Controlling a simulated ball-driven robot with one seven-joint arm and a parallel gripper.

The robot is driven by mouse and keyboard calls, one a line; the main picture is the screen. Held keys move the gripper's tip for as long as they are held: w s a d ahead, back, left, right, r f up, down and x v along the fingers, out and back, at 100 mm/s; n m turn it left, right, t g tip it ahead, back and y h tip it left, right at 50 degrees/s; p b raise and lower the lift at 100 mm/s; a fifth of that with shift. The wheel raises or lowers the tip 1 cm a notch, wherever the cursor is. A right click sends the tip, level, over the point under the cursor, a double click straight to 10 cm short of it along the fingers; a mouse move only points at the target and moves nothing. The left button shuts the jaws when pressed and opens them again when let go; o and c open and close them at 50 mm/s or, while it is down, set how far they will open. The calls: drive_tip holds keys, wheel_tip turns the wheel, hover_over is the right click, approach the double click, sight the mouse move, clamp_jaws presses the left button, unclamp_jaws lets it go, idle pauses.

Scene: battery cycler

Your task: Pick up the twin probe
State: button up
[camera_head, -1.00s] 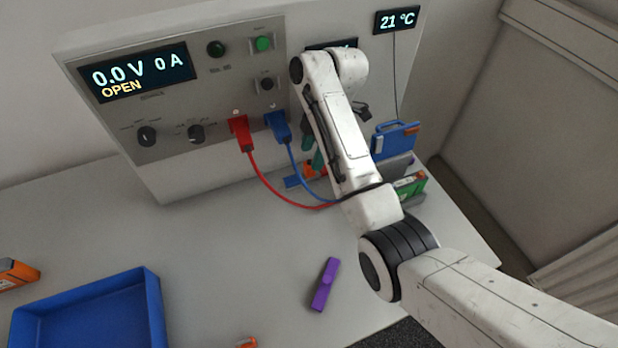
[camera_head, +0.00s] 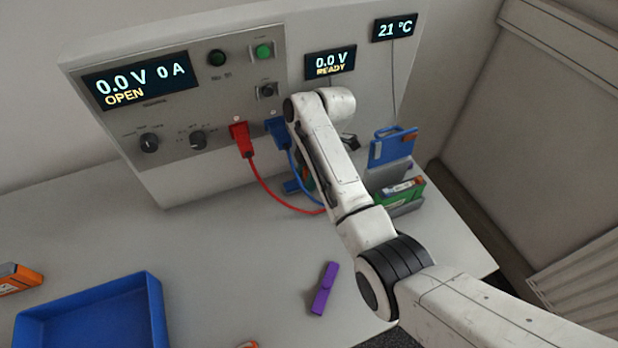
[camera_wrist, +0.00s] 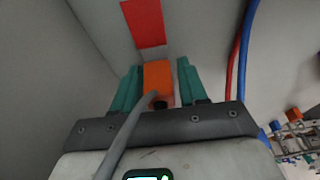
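The twin probe appears to be the orange block (camera_wrist: 157,76) with a grey cable, seen in the wrist view. It sits between the teal fingers of my gripper (camera_wrist: 160,63). The left finger is close against its side, and a narrow gap shows by the right finger. My gripper looks open around it; firm contact on both sides does not show. In the head view my arm hides most of the gripper and the probe, low in front of the cycler panel.
The cycler panel (camera_head: 215,150) has red (camera_head: 240,137) and blue (camera_head: 277,130) plugs with hanging cables close left of my arm. A purple piece (camera_head: 323,288) and blue tray (camera_head: 152,300) lie in front.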

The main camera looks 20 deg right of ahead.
clamp_jaws()
drive_tip(key=shift+r, duration=0.2)
